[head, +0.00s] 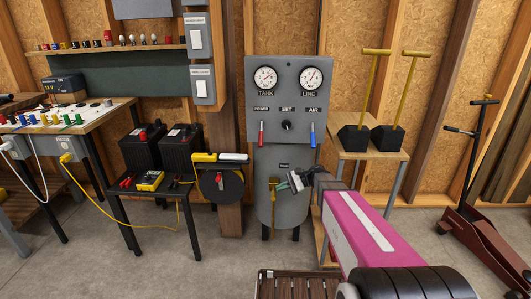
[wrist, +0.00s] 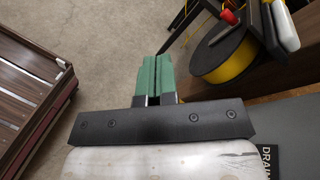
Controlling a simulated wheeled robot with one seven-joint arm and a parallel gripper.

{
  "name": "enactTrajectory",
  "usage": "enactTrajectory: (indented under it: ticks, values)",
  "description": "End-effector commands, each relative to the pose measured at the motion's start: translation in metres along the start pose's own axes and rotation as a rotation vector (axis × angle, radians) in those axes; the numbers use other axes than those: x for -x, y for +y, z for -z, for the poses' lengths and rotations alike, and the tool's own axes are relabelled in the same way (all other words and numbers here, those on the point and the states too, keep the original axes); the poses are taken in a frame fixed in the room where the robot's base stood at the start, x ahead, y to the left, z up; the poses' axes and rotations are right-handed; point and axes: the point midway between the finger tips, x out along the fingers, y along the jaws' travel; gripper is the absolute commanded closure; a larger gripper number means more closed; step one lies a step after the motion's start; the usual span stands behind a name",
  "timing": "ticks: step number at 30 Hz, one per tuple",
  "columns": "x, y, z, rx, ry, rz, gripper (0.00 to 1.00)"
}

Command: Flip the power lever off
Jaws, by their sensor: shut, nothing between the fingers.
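The grey control panel (head: 287,85) stands against the wall with two round gauges at its top. The power lever (head: 261,133) is the red handle under the POWER label at the panel's left, and it hangs downward. The blue air lever (head: 313,134) is at the right, with the SET knob (head: 286,125) between them. My gripper (head: 288,185) is in front of the grey tank, below the panel and apart from the levers. Its green fingers (wrist: 157,75) are together and empty in the wrist view, which does not show the red lever.
The grey tank (head: 268,205) has a yellow handle (head: 272,200) low in front. A cable reel (head: 220,185) and black batteries (head: 165,148) are at its left. A small bench (head: 372,153) with two yellow-handled tools is at the right. A brown slatted crate (wrist: 25,85) is nearby.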

Motion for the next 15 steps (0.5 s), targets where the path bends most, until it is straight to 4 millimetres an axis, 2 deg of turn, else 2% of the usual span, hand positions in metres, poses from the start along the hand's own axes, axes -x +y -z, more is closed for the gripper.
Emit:
enactTrajectory:
  ticks: [1,9,15]
  values:
    - [0.002,-0.016,0.006,-0.02,-0.058,0.046,1.0]
    - [0.024,-0.081,0.005,-0.099,-0.391,0.266,1.0]
    - [0.045,-0.109,0.005,-0.116,-0.58,0.364,1.0]
